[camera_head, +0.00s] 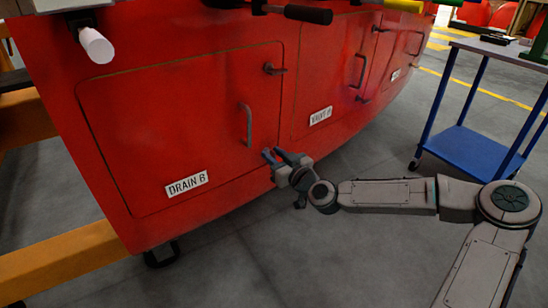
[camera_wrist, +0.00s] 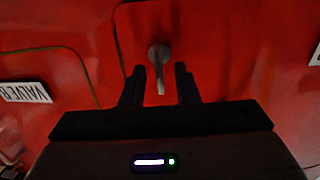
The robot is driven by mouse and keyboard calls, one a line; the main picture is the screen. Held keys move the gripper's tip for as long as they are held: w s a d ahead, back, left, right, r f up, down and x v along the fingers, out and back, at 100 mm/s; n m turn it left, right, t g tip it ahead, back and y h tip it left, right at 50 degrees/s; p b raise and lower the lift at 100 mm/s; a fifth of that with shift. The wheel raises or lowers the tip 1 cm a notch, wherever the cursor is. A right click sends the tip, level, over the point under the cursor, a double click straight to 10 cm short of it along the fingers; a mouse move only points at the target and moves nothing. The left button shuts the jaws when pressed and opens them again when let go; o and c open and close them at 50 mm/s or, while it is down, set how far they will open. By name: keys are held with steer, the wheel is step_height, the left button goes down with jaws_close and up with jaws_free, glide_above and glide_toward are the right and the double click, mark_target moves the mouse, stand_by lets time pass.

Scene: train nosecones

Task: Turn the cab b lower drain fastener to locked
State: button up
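The red hatch marked DRAIN B (camera_head: 190,110) fills the left middle of the head view. Its lower fastener shows in the wrist view as a grey round boss with a narrow lever (camera_wrist: 159,68) pointing down in that picture. In the head view this fastener is hidden by my gripper (camera_head: 273,154), which is at the hatch's lower right edge. In the wrist view my gripper (camera_wrist: 160,86) has its two dark fingers apart, one on each side of the lever. Gaps show between the lever and both fingers. The hatch's upper fastener (camera_head: 272,69) is a dark lever lying roughly sideways.
A grab handle (camera_head: 246,124) stands out from the DRAIN B hatch above my gripper. The neighbouring hatch with the VALVE label (camera_head: 321,116) is to the right. A blue cart (camera_head: 465,153) stands at the right. Orange stand beams (camera_head: 60,262) are at lower left.

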steer(key=shift+w+a, duration=0.2)
steer(key=shift+w, duration=0.05)
jaws_close()
